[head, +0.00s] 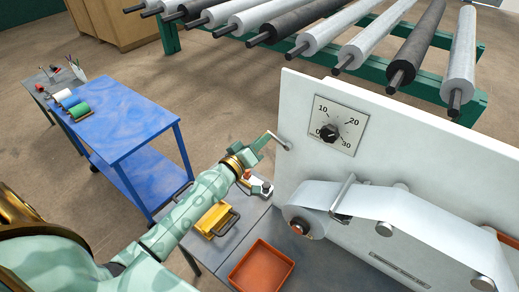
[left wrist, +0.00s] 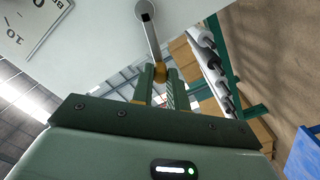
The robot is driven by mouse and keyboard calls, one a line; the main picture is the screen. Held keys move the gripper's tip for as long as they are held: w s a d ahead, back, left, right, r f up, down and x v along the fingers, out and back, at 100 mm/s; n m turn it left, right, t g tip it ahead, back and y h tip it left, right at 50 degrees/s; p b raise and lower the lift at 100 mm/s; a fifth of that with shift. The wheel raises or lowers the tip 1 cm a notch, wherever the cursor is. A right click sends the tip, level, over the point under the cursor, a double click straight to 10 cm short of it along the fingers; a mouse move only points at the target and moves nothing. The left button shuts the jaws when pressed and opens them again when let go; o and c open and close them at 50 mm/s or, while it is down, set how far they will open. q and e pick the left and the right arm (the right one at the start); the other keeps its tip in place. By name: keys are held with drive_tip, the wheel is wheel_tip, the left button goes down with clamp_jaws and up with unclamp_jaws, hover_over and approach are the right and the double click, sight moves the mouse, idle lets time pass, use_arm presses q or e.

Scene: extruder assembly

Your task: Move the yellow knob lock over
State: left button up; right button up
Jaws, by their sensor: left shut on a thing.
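The lock is a short metal lever (head: 277,139) on the left part of the white panel, with its pivot at the lever's lower right end in the head view. In the left wrist view the lever (left wrist: 152,38) runs from a round grey pivot (left wrist: 145,11) down to a yellow knob (left wrist: 160,73). My left gripper (head: 264,141) is at the knob end of the lever. In the left wrist view my left gripper (left wrist: 160,82) has its two green fingers on either side of the knob, shut on it. The knob is hidden in the head view. My right gripper is out of view.
The white panel (head: 290,110) carries a dial (head: 330,133) and rollers with a white web (head: 400,210). A blue cart (head: 130,120) is at left, with a rack of rolls (head: 360,45) behind.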

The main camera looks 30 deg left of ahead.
use_arm(q)
drive_tip(key=shift+f, duration=0.55)
drive_tip(key=o, duration=0.7)
drive_tip(key=shift+a+r, duration=0.1)
drive_tip(key=shift+r, duration=0.1)
drive_tip(key=shift+o, duration=0.2)
drive_tip(key=shift+s, duration=0.1)
drive_tip(key=shift+s+a, duration=0.2)
drive_tip(key=shift+s, duration=1.25)
drive_tip(key=shift+s+a, duration=0.2)
drive_tip(key=shift+s, duration=1.2)
